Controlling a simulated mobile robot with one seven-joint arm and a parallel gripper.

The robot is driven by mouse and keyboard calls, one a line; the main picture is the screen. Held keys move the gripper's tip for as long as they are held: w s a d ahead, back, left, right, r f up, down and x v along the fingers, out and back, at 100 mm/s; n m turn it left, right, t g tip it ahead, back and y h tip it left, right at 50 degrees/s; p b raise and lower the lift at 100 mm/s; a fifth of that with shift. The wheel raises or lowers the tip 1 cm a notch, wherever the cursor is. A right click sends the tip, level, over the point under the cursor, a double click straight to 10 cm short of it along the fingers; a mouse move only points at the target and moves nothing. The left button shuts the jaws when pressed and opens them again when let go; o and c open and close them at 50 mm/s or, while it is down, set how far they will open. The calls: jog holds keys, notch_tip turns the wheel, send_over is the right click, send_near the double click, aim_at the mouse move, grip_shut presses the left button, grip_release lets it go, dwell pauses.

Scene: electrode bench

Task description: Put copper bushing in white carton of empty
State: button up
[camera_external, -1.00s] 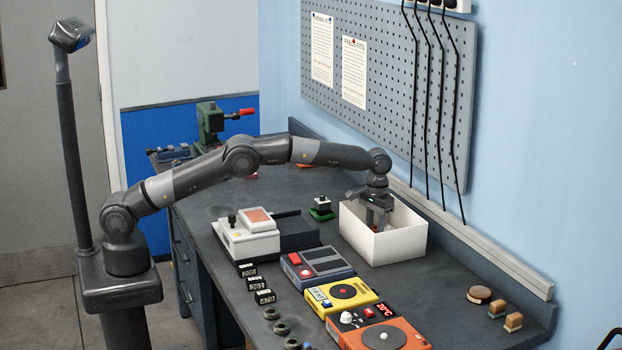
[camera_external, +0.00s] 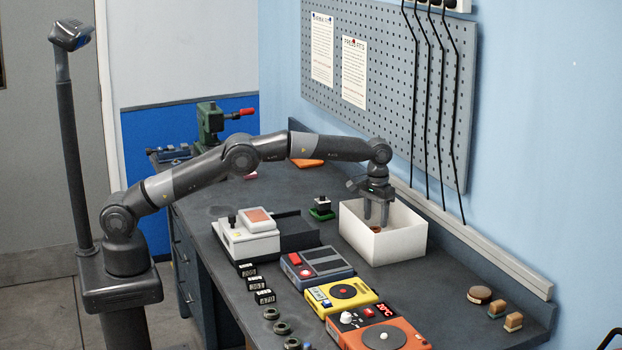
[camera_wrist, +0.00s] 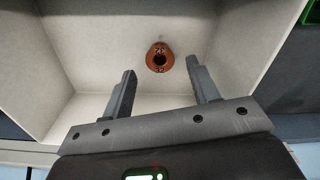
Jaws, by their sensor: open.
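The copper bushing (camera_wrist: 159,57) lies on the floor of the white carton (camera_wrist: 85,60), with its hole showing in the wrist view. In the external view a small part of the copper bushing (camera_external: 375,229) shows inside the white carton (camera_external: 395,247), low between the fingers. My gripper (camera_external: 376,222) is over the carton with its fingers reaching down inside the walls. In the wrist view my gripper (camera_wrist: 162,80) has its two fingers wide apart, with nothing between them. The bushing is beyond the fingertips and apart from them.
A row of devices stands in front of the carton: a grey one (camera_external: 318,266), a yellow one (camera_external: 340,294) and an orange one (camera_external: 400,338). A white device (camera_external: 246,238) is at left. Brushes (camera_external: 513,322) lie at right near the wall ledge.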

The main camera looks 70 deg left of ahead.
notch_tip(320, 180, up, 9)
dwell(0.4)
jog(key=s+a+r+t, duration=0.1)
jog(key=s+a+r, duration=0.5)
jog(key=r, duration=0.3)
jog(key=s+a+r+t, duration=0.1)
jog(key=s+a+r, duration=0.55)
jog(key=r, duration=0.25)
jog(key=s+a+r+m+t, duration=0.1)
jog(key=s+a, duration=0.2)
jog(key=s, duration=0.5)
jog(key=s+a+r+t, duration=0.1)
jog(key=s+a, duration=0.2)
jog(key=s, duration=0.4)
jog(key=s+a+f, duration=0.1)
jog(key=s+f, duration=0.3)
jog(key=s, duration=0.3)
jog(key=s+a+f+m+t, duration=0.1)
jog(key=s+f, duration=0.3)
jog(key=s, duration=0.4)
jog(key=s+a+f+m, duration=0.1)
jog(key=s+a+f, duration=0.1)
jog(key=s+f, duration=0.3)
jog(key=s, duration=0.3)
jog(key=shift+s+t, duration=0.2)
jog(key=shift+t, duration=0.1)
